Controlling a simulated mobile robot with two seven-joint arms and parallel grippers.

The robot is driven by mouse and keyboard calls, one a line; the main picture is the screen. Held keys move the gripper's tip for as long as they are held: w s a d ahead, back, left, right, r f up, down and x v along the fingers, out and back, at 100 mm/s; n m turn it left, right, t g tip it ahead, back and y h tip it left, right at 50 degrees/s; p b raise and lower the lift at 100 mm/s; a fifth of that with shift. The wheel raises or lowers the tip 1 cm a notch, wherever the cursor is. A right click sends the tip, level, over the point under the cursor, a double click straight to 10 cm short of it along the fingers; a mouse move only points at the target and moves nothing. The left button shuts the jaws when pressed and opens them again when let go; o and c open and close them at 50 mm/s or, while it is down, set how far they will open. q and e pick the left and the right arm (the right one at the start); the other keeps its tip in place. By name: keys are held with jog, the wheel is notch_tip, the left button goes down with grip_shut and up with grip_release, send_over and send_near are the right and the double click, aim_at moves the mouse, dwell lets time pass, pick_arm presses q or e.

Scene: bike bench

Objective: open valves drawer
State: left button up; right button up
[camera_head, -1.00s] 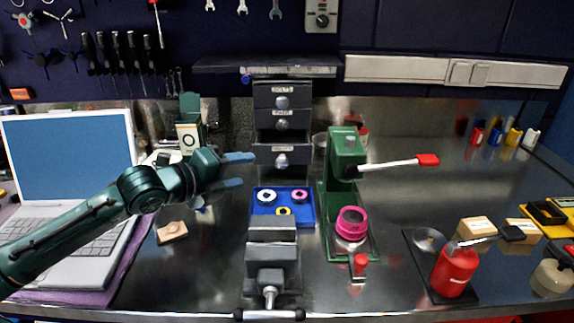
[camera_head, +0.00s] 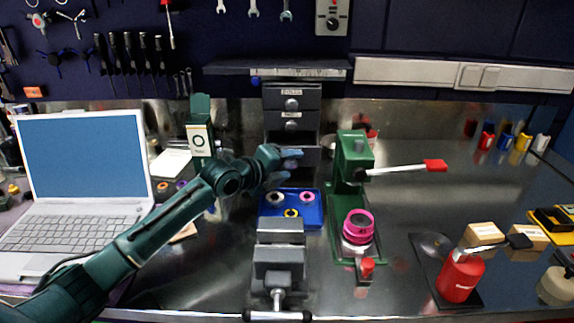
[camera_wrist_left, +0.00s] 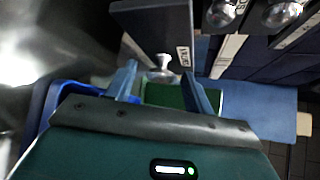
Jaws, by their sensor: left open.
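The grey drawer cabinet (camera_head: 292,102) stands at the back middle with stacked drawers, each with a round knob. The valves drawer (camera_head: 309,162) is the lowest, partly hidden behind my left gripper (camera_head: 292,161). In the left wrist view, the labelled valves drawer front (camera_wrist_left: 150,30) and its shiny knob (camera_wrist_left: 163,72) are close ahead. The open fingers of my left gripper (camera_wrist_left: 160,75) lie on either side of the knob in that view; contact cannot be told. How far the drawer stands out is unclear. My right gripper is not in view.
A blue tray (camera_head: 267,221) with several rings lies just in front of the cabinet, below my gripper. A grey vise (camera_head: 279,262) stands nearer. A green press (camera_head: 349,190) stands close on the right, a laptop (camera_head: 80,160) on the left.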

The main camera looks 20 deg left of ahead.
pick_arm(q)
jog(key=shift+c, duration=0.3)
grip_shut()
dwell(0.3)
